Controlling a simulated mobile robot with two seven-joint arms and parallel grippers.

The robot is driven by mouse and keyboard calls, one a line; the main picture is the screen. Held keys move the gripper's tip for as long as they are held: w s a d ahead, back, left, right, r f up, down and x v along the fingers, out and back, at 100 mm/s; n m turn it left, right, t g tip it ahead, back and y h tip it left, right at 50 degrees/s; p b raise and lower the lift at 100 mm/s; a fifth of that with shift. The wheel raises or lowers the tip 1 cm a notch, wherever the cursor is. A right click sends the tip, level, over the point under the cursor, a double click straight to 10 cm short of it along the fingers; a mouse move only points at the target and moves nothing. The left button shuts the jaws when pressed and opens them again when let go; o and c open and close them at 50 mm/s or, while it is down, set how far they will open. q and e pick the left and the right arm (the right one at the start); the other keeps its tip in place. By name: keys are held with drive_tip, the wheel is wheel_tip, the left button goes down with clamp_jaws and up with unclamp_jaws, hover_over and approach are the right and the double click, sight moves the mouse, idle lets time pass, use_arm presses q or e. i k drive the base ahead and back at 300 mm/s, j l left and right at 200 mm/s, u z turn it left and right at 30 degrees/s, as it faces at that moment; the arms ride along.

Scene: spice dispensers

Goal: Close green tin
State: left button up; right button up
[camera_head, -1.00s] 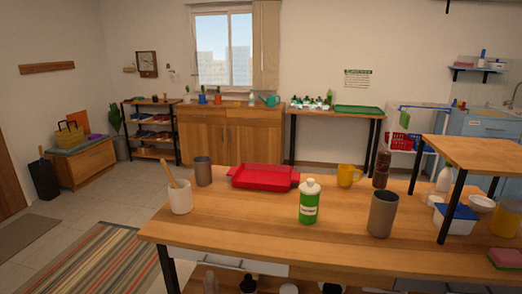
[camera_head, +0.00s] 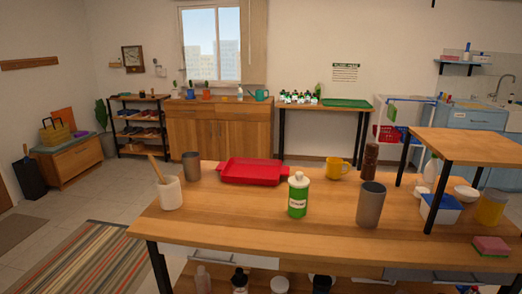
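The green tin (camera_head: 298,197) stands upright on the wooden table (camera_head: 240,225), near the middle of the head view. It has a green body with a pale label band. A whitish lid or top sits at its upper end; from here I cannot tell whether it is fully closed. Neither of my grippers shows in the head view.
A red tray (camera_head: 253,172) lies behind the tin. A grey cup (camera_head: 370,206) stands to its right, with a yellow mug (camera_head: 338,168) and brown mill (camera_head: 370,161) behind. A utensil crock (camera_head: 169,193) and dark tumbler (camera_head: 192,166) are left. A raised shelf (camera_head: 462,147) covers the right side.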

sight(298, 202)
drive_tip(key=i+l+u, duration=0.5)
drive_tip(key=i+l, duration=0.3)
drive_tip(key=i, duration=0.1)
